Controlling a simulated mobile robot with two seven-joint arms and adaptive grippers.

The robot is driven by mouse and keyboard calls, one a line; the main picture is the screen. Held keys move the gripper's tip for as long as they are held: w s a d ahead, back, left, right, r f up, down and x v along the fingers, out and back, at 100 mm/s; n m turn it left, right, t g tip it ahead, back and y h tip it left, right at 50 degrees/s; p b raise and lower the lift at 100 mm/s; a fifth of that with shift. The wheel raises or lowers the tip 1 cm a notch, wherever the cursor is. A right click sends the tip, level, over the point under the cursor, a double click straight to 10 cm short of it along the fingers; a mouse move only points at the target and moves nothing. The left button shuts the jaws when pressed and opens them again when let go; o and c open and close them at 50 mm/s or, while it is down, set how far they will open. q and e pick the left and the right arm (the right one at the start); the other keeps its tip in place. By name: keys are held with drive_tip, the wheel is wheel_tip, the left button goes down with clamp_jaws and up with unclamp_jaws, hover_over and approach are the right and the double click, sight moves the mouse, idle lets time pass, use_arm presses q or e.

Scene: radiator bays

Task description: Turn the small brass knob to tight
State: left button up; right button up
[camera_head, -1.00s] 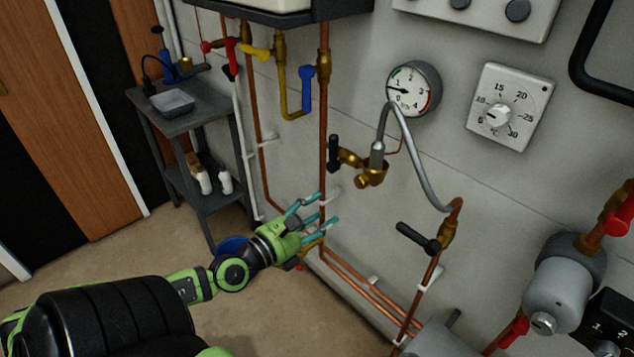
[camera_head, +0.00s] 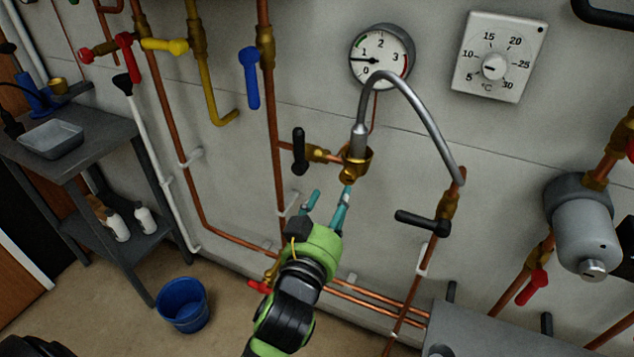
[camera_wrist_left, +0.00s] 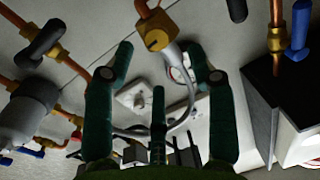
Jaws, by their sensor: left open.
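The small brass knob (camera_head: 348,174) sits at the lower front of the brass fitting under the grey braided hose, left of centre on the wall pipework. In the left wrist view the brass knob (camera_wrist_left: 156,38) shows its slotted face just beyond the fingertips, between them. My left gripper (camera_head: 331,198) is open and empty, with its teal fingers reaching up just below the knob. In the left wrist view the fingers of my left gripper (camera_wrist_left: 159,58) are spread wide, apart from the knob. My right gripper is not in view.
A black-handled valve (camera_head: 299,152) is left of the fitting; another black lever (camera_head: 422,222) is at right. The grey hose (camera_head: 425,105) arches above. A round gauge (camera_head: 382,56) and thermostat dial (camera_head: 498,58) hang above. A blue bucket (camera_head: 183,304) stands on the floor.

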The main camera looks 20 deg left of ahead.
sight(347, 179)
use_arm(q)
drive_tip(key=w, duration=0.2)
drive_tip(key=w+p, duration=0.1)
drive_tip(key=shift+w+d+r, duration=0.2)
drive_tip(key=shift+d+r, duration=0.05)
drive_tip(key=shift+d, duration=0.1)
drive_tip(key=w, duration=0.3)
drive_tip(key=shift+a+f+p, duration=0.15)
drive_tip(key=shift+a+p, duration=0.05)
drive_tip(key=shift+p, duration=0.15)
drive_tip(key=shift+w, duration=0.25)
clamp_jaws()
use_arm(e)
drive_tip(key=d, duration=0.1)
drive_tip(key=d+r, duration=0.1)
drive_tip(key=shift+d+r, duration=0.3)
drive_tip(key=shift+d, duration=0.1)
